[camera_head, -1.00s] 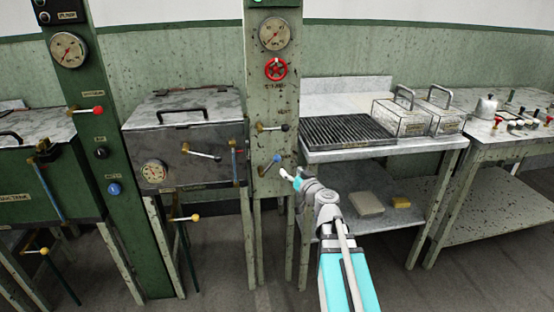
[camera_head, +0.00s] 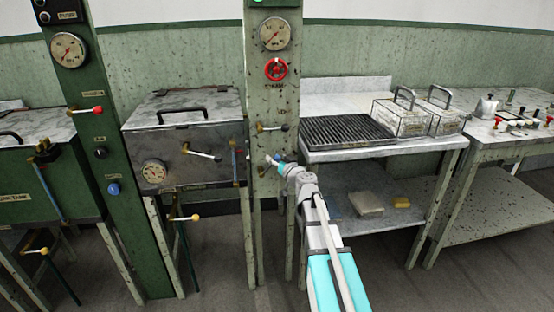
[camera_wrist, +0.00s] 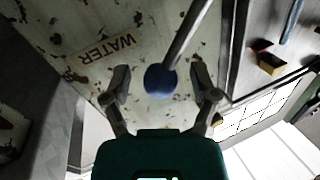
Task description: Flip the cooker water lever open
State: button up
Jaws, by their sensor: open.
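The water lever has a blue ball knob (camera_wrist: 160,79) on a grey rod, in front of a pale chipped panel (camera_wrist: 140,30) with a WATER label (camera_wrist: 112,46) in the wrist view. My gripper (camera_wrist: 164,90) is open, with one finger on each side of the blue knob. I cannot tell whether either finger touches it. In the head view my gripper (camera_head: 273,161) is at the lower part of the pale column and hides most of the lever. The grey cooker (camera_head: 200,110) stands left of the column, lid down.
A red handwheel (camera_head: 276,69), a gauge (camera_head: 275,34) and a brass-knobbed lever (camera_head: 272,127) are on the column above my gripper. A blue-handled lever (camera_head: 234,162) is close at the left. A table with a black grate (camera_head: 346,133) stands at the right.

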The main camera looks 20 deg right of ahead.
grip_shut()
dwell(0.3)
